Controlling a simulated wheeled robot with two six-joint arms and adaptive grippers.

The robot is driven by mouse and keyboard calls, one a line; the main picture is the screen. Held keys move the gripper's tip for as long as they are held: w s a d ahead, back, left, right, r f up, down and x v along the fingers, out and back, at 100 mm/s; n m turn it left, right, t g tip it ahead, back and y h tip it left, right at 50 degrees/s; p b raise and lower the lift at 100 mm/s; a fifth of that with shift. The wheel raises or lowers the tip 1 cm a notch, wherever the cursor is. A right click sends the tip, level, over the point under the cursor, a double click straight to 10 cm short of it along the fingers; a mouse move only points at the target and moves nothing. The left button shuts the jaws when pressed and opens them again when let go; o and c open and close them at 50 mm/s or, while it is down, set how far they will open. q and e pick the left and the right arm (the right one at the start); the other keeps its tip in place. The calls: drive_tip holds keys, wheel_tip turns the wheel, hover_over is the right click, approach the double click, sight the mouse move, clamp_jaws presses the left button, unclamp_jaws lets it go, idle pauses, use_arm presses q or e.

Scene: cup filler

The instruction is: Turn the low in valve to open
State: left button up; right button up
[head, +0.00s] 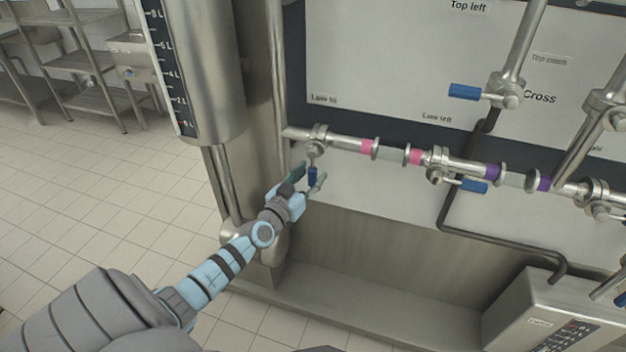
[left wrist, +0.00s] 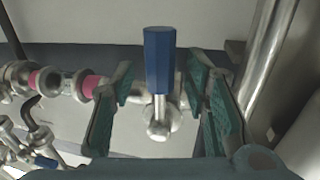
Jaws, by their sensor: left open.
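The low in valve (head: 314,150) sits at the left end of the horizontal steel pipe, below the "Low in" label (head: 324,99). Its blue handle (head: 312,175) hangs down from the pipe. My left gripper (head: 309,181) is open, with its fingers around the handle area in the head view. In the left wrist view the blue handle (left wrist: 159,60) stands between the two green-padded fingers (left wrist: 165,105), with space on both sides. I cannot tell whether a finger touches it. My right gripper is not in view.
Other blue-handled valves sit along the pipes, such as the low left valve (head: 473,186) and the top left valve (head: 466,92). A vertical steel tank (head: 205,70) stands to the left. A steel control box (head: 550,315) is at the lower right. Tiled floor is free at left.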

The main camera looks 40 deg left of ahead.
use_arm(q)
drive_tip(key=shift+w, duration=0.7)
drive_tip(key=shift+a, duration=0.1)
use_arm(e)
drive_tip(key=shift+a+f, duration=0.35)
use_arm(q)
drive_tip(key=shift+c, duration=0.2)
clamp_jaws()
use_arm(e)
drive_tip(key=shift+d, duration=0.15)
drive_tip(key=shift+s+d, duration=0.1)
